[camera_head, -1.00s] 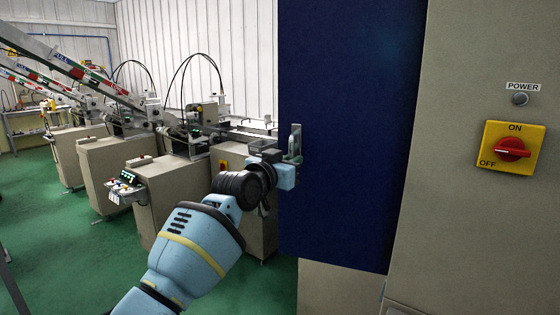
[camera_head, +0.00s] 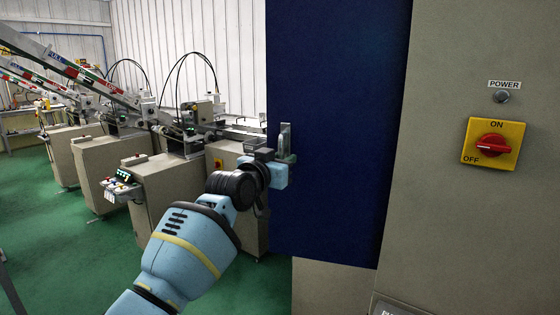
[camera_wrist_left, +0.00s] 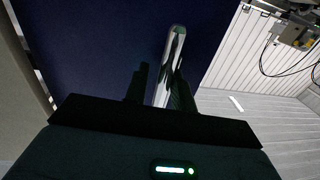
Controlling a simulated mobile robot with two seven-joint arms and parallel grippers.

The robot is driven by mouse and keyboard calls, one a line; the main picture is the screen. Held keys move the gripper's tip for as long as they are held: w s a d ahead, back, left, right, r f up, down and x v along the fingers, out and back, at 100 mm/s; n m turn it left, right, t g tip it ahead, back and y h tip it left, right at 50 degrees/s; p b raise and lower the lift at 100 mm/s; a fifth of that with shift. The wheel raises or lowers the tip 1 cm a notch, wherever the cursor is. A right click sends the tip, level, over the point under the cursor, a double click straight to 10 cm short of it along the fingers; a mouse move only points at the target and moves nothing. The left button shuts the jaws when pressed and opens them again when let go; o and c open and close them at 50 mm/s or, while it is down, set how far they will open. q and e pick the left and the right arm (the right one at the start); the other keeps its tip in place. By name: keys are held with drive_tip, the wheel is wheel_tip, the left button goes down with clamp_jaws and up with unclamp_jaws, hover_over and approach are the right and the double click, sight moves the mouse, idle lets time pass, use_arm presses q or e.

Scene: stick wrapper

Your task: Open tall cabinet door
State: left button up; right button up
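The tall cabinet's dark blue door (camera_head: 335,130) fills the middle of the head view, with an upright metal handle (camera_head: 285,140) near its left edge. My left gripper (camera_head: 280,160) is at the lower part of this handle. In the left wrist view the pale handle (camera_wrist_left: 170,65) stands between the two dark fingers of my left gripper (camera_wrist_left: 161,90). The fingers look closed around it, though a narrow dark strip shows beside the left finger. The blue door (camera_wrist_left: 100,45) also shows behind the fingers. My right gripper is not in view.
The cabinet's grey panel (camera_head: 440,200) stands right of the door, with a red and yellow power switch (camera_head: 494,143). Grey machines (camera_head: 165,195) with slanted arms stand behind my left arm. Green floor (camera_head: 60,240) is open at the lower left.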

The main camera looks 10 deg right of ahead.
use_arm(q)
drive_tip(key=shift+o, duration=0.3)
drive_tip(key=shift+a, duration=0.15)
